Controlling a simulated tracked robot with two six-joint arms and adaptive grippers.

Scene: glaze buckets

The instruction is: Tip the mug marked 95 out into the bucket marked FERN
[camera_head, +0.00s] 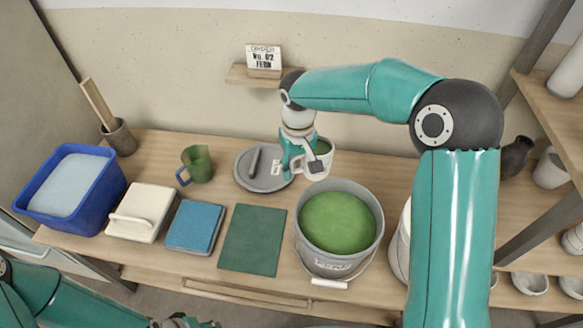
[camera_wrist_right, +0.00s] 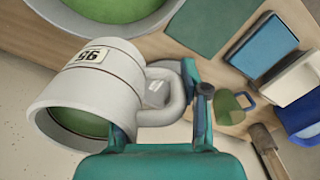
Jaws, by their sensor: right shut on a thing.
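The white mug marked 95 (camera_head: 319,163) is in my right gripper (camera_head: 303,168), which is shut on its handle. The mug looks about upright, just behind the bucket, with green glaze showing inside. In the right wrist view the mug (camera_wrist_right: 105,80) shows its 95 label upside down, and the gripper (camera_wrist_right: 160,125) is at its handle. The grey bucket (camera_head: 335,262) has a partly readable FERN marking on its front and holds green glaze (camera_head: 338,222). It also shows in the right wrist view (camera_wrist_right: 165,22). My left gripper (camera_head: 180,322) is partly cut off at the bottom edge.
A green mug (camera_head: 197,165), blue tub (camera_head: 100,205), white block (camera_head: 140,212), blue block (camera_head: 195,227) and green mat (camera_head: 252,240) are further left.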

